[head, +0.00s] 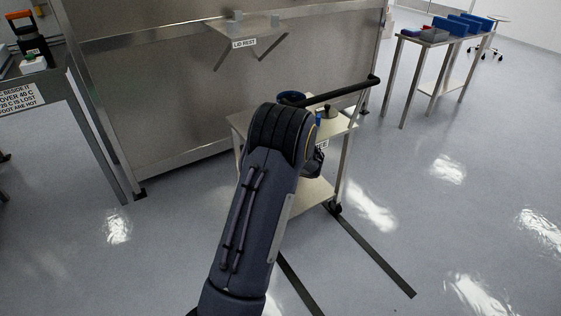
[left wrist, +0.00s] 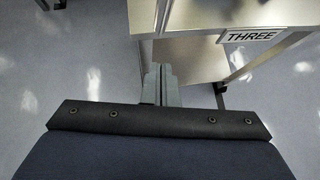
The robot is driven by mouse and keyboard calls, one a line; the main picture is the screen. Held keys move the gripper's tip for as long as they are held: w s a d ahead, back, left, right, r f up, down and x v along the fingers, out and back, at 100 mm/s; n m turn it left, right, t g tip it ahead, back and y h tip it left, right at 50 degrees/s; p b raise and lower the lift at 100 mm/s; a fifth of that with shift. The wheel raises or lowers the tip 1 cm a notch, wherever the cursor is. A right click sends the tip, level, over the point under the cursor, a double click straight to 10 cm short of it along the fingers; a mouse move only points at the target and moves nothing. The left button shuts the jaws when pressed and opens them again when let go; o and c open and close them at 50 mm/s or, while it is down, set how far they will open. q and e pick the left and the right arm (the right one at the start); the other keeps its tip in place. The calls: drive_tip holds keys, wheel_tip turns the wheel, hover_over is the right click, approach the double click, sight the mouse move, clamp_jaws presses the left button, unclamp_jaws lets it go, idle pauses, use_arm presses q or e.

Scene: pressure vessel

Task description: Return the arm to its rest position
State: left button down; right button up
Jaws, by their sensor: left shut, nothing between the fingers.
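My left arm (head: 250,210) reaches up from the bottom of the head view, in front of the small cart. Its forearm hides most of the hand from the head camera. In the left wrist view my left gripper (left wrist: 160,72) is shut and empty, its two grey fingers together. The fingers show against the floor and the lower shelf of the cart, near the cart's edge; I cannot tell how far apart they are. My right gripper is not in view.
The cart (head: 241,123) has a dark handle (head: 345,91) and a label reading THREE (left wrist: 253,35). Behind it stands a steel panel with a shelf labelled LID REST (head: 243,43). A bench (head: 60,95) stands left, a table with blue bins (head: 432,49) right. Floor is clear at right.

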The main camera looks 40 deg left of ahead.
use_arm(q)
drive_tip(key=v, duration=0.6)
drive_tip(key=shift+d+f, duration=0.1)
drive_tip(key=shift+f, duration=0.1)
drive_tip(key=s+d+r+n+g+h, duration=0.1)
drive_tip(key=s+d+r+n+h, duration=0.25)
drive_tip(key=s+n, duration=0.4)
drive_tip(key=s+d+r+n+g+h, duration=0.1)
drive_tip(key=s+d+r+n+h, duration=0.2)
drive_tip(key=s+n, duration=0.4)
drive_tip(key=s+d+r+n+t+h, duration=0.1)
drive_tip(key=s+d+r+n+h, duration=0.2)
drive_tip(key=s+d+n, duration=0.45)
drive_tip(key=s+d+r+n+t+h, duration=0.2)
drive_tip(key=s+d+n+h, duration=0.15)
drive_tip(key=s+d, duration=0.7)
wheel_tip(320, 180, up, 16)
drive_tip(key=p, duration=1.6)
drive_tip(key=shift+f+g, duration=0.25)
drive_tip(key=shift+g, duration=0.05)
drive_tip(key=shift+w, duration=0.1)
